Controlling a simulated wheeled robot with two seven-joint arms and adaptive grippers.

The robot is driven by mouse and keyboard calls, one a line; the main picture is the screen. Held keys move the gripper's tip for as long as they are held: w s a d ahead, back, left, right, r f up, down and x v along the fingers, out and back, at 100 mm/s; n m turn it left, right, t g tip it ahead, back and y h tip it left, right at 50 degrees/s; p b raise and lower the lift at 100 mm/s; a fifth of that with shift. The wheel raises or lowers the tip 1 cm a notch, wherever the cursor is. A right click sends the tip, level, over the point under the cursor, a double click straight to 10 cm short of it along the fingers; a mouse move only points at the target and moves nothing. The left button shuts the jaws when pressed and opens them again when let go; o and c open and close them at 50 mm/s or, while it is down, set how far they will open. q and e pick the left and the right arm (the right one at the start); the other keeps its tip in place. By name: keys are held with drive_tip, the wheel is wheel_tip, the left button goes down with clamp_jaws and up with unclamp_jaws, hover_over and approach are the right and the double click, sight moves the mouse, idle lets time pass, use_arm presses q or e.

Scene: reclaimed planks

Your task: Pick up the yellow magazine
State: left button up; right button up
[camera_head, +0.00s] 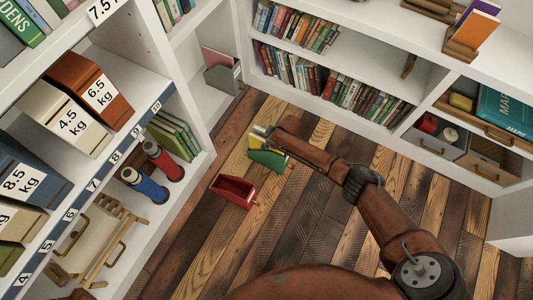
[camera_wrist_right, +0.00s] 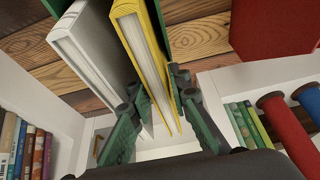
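The yellow magazine (camera_wrist_right: 150,40) stands spine up beside a white magazine (camera_wrist_right: 92,45) in the right wrist view. In the head view, the yellow magazine (camera_head: 256,142) shows as a small strip at the green holder (camera_head: 268,159) on the floor. My right gripper (camera_wrist_right: 154,84) is open, with its fingers on either side of the yellow magazine. Its left finger overlaps the white magazine in the picture; I cannot tell whether either finger touches. In the head view my right arm partly covers the holder. My left gripper is out of view.
A red holder (camera_head: 233,190) stands on the plank floor beside the green one. A grey holder (camera_head: 224,74) stands farther back. White shelves with books (camera_head: 335,86), boxes and bottles (camera_head: 145,186) border the floor. Bare planks (camera_head: 210,235) lie in front.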

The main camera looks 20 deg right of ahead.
drive_tip(key=shift+c, duration=0.2)
clamp_jaws()
drive_tip(key=shift+w+r, duration=0.1)
